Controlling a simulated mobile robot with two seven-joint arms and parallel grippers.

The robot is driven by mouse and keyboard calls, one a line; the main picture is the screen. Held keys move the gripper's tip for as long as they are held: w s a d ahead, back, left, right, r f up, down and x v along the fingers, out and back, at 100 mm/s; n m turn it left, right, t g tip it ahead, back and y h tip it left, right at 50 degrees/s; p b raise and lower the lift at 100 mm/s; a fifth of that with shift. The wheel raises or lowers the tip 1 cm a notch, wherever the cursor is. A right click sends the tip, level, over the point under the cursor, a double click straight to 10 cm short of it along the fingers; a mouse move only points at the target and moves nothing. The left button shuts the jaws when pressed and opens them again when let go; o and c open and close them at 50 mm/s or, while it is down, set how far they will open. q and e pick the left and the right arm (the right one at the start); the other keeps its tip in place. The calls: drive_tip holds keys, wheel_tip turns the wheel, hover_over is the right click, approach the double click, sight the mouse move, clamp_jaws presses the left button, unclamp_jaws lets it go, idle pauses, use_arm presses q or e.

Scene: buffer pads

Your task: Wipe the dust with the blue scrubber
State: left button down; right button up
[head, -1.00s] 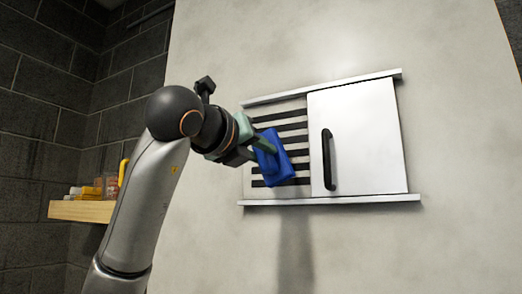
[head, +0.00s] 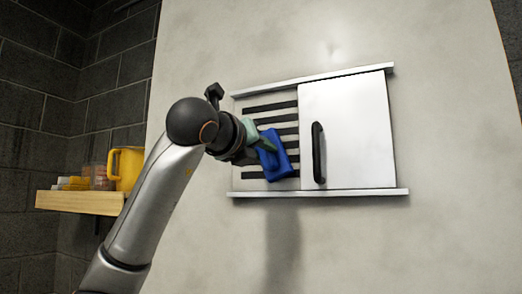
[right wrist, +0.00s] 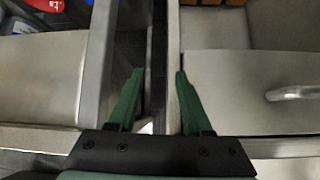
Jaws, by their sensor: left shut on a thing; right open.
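The blue scrubber (head: 276,157) is in the head view, in front of the slatted vent (head: 270,116) on the pale wall. My left gripper (head: 263,144) is shut on the scrubber. The scrubber covers part of the lower slats; I cannot tell whether it touches them. No dust can be made out clearly on the slats; grey smudges show on the wall. My right gripper (right wrist: 155,85) is open and empty in the right wrist view, its green fingers apart. It is not in the head view.
A white sliding door (head: 349,130) with a black handle (head: 318,152) covers the right of the vent, between two metal rails. A wooden shelf (head: 85,202) at left holds a yellow pitcher (head: 125,168) and small items. Metal-fronted units (right wrist: 240,90) lie below my right gripper.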

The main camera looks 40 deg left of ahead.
sight(280, 151)
use_arm(q)
drive_tip(key=shift+p+x, duration=0.35)
drive_tip(key=shift+x, duration=0.55)
drive_tip(key=shift+d, duration=0.1)
drive_tip(key=shift+w+d, duration=0.2)
drive_tip(key=shift+d, duration=0.6)
drive_tip(key=shift+w+d+f, duration=0.1)
drive_tip(key=shift+w+d, duration=0.15)
drive_tip(key=shift+d, duration=0.6)
drive_tip(key=shift+a, duration=0.1)
drive_tip(key=shift+s+a, duration=0.2)
drive_tip(key=shift+a, duration=0.45)
drive_tip(key=shift+s+a, duration=0.15)
drive_tip(key=shift+a, duration=0.45)
drive_tip(key=shift+s+a, duration=0.15)
drive_tip(key=shift+a, duration=0.1)
drive_tip(key=shift+b+v, duration=0.95)
drive_tip(key=shift+v, duration=2.05)
